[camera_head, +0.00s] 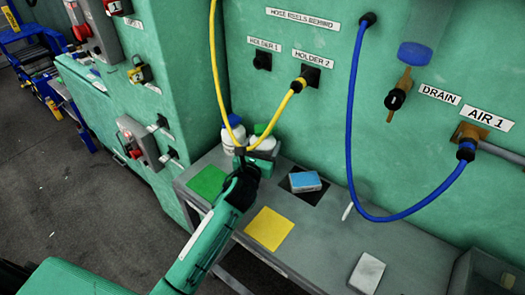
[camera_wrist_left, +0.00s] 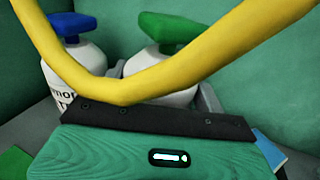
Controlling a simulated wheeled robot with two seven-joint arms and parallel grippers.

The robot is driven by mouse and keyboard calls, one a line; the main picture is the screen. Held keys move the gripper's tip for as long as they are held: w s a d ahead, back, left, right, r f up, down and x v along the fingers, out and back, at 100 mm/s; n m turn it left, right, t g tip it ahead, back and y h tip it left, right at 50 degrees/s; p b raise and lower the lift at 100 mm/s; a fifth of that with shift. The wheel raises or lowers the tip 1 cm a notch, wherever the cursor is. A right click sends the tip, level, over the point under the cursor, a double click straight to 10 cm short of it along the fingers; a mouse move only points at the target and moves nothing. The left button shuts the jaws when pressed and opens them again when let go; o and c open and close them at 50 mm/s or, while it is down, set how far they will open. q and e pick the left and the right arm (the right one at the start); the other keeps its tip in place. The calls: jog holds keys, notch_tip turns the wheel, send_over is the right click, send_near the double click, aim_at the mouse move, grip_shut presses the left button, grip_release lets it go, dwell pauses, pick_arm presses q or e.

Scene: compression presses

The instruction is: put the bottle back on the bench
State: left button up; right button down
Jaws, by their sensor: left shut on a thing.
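A white bottle with a green top (camera_head: 261,129) is at the back left corner of the grey bench (camera_head: 335,240); it also shows in the left wrist view (camera_wrist_left: 160,80). My left gripper (camera_head: 262,158) is shut on this bottle, with grey finger parts on both sides of it. The bottle looks upright; I cannot tell whether its base touches the bench. A second white bottle with a blue top (camera_head: 233,131) stands close on its left, and in the left wrist view (camera_wrist_left: 80,75) too. My right gripper is not in view.
A yellow hose (camera_head: 220,80) loops down across my left gripper. A green mat (camera_head: 207,182), a yellow mat (camera_head: 269,228) and a black mat (camera_head: 318,196) with a blue block (camera_head: 305,181) lie on the bench. A grey block (camera_head: 367,272) lies nearer. A blue hose (camera_head: 351,110) hangs at right.

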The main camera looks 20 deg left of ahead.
pick_arm(q)
jog(key=shift+f, duration=0.9)
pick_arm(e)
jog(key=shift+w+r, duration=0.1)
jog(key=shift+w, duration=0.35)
pick_arm(q)
jog(key=shift+f, duration=0.15)
jog(key=o, duration=1.3)
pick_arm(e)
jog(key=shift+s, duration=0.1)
